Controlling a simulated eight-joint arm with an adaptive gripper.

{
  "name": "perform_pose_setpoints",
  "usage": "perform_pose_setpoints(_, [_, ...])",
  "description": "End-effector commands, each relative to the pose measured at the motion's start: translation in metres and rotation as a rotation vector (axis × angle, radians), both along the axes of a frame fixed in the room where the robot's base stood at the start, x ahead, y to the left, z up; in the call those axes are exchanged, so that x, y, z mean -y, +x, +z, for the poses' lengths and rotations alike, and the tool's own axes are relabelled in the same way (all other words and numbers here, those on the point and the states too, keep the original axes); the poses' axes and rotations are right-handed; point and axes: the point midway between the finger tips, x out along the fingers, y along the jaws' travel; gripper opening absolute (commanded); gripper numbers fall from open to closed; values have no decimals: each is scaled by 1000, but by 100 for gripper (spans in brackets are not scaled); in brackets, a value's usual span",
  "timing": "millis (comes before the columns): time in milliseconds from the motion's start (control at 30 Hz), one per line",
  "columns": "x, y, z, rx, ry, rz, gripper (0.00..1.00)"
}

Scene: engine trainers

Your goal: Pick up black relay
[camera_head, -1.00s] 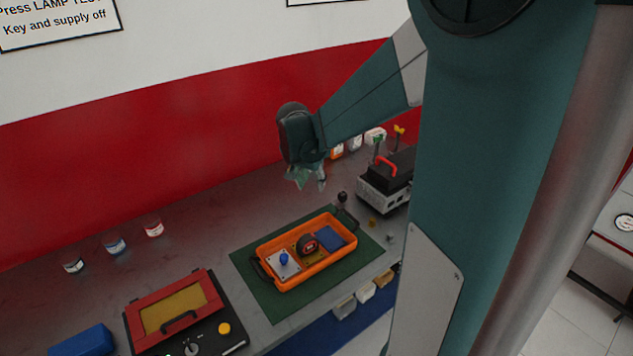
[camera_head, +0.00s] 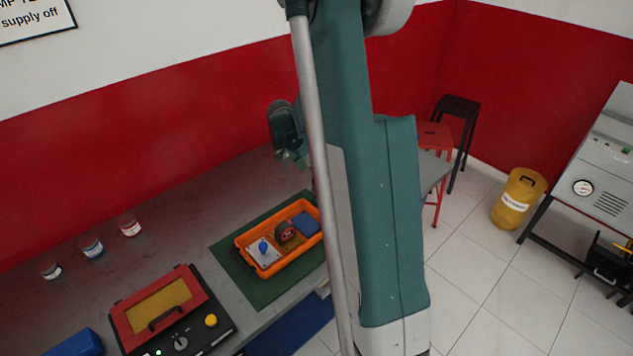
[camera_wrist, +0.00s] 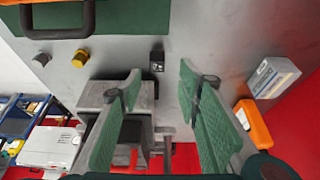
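A small black block with a pale mark (camera_wrist: 157,61), apparently the black relay, stands on the grey bench in the wrist view. It shows in the gap between my fingertips, beyond them. My gripper (camera_wrist: 160,75) is open and empty, with its two green-padded fingers well apart. In the head view my gripper (camera_head: 293,160) hangs above the bench, behind the orange tray. The relay is not visible there now; my arm covers that part of the bench.
The orange tray (camera_head: 242,242) sits on a green mat (camera_head: 222,253). In the wrist view a brass nut (camera_wrist: 80,58) and a grey fitting (camera_wrist: 40,60) stand left of the relay. A grey box (camera_wrist: 100,93) and an orange container (camera_wrist: 253,124) lie near the fingers.

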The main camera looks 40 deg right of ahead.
Motion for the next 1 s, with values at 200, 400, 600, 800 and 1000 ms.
perform_pose_setpoints(200, [4,0,-3,-1,-1,-14,34])
perform_pose_setpoints(400, [3,0,-3,-1,-1,-13,34])
perform_pose_setpoints(600, [6,0,-11,0,-1,-12,34])
perform_pose_setpoints(800, [12,0,-24,0,-2,-12,34])
perform_pose_setpoints(1000, [13,0,-27,0,-2,-12,34])
